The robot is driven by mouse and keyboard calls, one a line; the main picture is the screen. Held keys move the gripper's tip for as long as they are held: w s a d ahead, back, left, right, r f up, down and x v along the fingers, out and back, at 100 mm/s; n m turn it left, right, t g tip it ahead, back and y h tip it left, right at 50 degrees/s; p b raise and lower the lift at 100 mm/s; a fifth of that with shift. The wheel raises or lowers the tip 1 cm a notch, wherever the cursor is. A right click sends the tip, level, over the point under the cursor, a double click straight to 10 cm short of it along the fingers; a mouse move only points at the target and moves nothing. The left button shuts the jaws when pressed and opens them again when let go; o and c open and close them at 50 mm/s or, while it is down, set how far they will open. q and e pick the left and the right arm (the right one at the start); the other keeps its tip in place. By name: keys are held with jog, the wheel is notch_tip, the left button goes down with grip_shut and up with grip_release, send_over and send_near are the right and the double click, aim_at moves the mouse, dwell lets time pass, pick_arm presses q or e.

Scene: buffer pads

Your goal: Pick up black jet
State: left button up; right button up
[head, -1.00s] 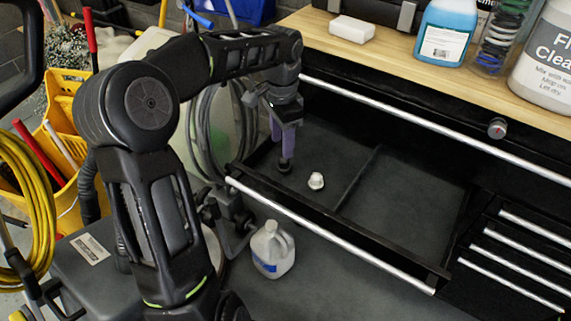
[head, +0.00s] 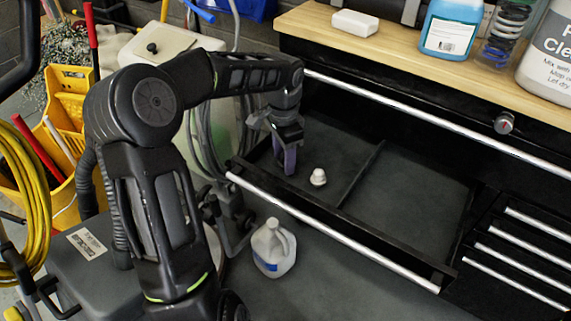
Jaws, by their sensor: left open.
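My left gripper (head: 287,158) reaches down into the left compartment of the open black drawer (head: 400,203). Its purple-grey fingers point down and overlap each other in this view. They are open, close to the drawer floor. I cannot make out the black jet. It may be hidden behind the fingers or lost against the dark drawer floor. A small white jet-like piece (head: 318,177) sits on the drawer floor just right of the fingers, apart from them. My right gripper is not in view.
A divider (head: 361,175) splits the drawer, and its right compartment looks empty. The wooden worktop (head: 392,43) above holds a white block (head: 355,23) and a blue bottle (head: 451,30). A white jug (head: 273,250) stands below the drawer front.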

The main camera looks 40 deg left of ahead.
pick_arm(q)
jog(key=shift+c, duration=0.5)
grip_shut()
dwell(0.4)
